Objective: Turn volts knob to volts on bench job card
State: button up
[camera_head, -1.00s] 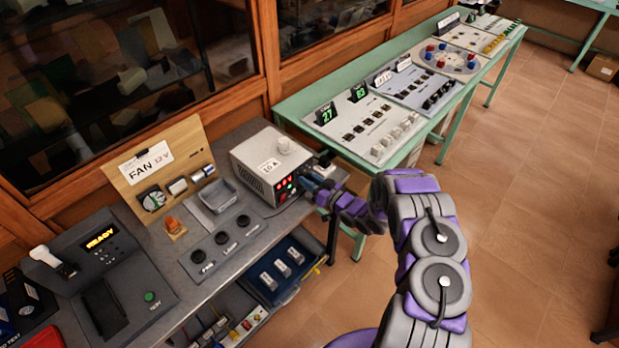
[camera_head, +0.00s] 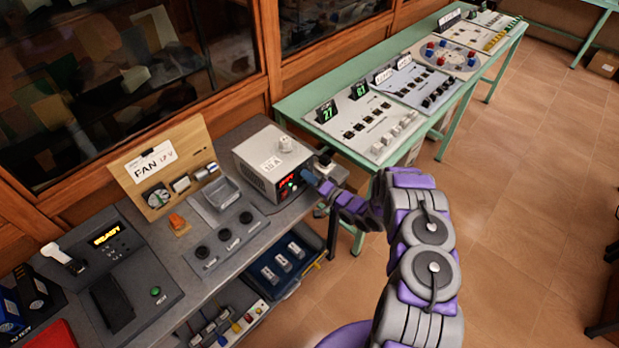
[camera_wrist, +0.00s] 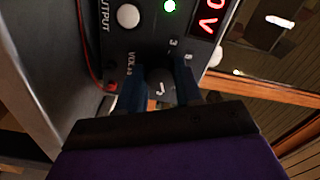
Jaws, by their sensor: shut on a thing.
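The bench job card (camera_head: 154,160) stands on a wooden board at the left and reads FAN, with what looks like 12 V. The grey power supply (camera_head: 262,158) sits at the right end of the bench. In the wrist view, its dark volts knob (camera_wrist: 160,90) is between the two blue fingers of my gripper (camera_wrist: 159,78), which is shut on it. Part of the VOLTS lettering and some scale numbers show around the knob. The red display (camera_wrist: 208,18) is cut off and shows a 0 and V. In the head view my gripper (camera_head: 311,178) hides the knob.
A bench panel with several black knobs (camera_head: 226,240) is left of the supply. A green table (camera_head: 290,103) with exhibits is behind. Open floor is at right.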

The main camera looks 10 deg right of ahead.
jog(key=shift+d+m, duration=0.15)
jog(key=shift+m, duration=1.05)
jog(key=o, duration=0.6)
jog(key=shift+o, duration=1.4)
jog(key=shift+w+f, duration=0.1)
jog(key=shift+f, duration=0.05)
jog(key=shift+o, duration=0.8)
jog(key=shift+d, duration=0.1)
jog(key=v, duration=1.7)
jog(key=shift+s+d+p, duration=0.15)
jog(key=shift+s+p, duration=0.05)
jog(key=shift+p, duration=0.15)
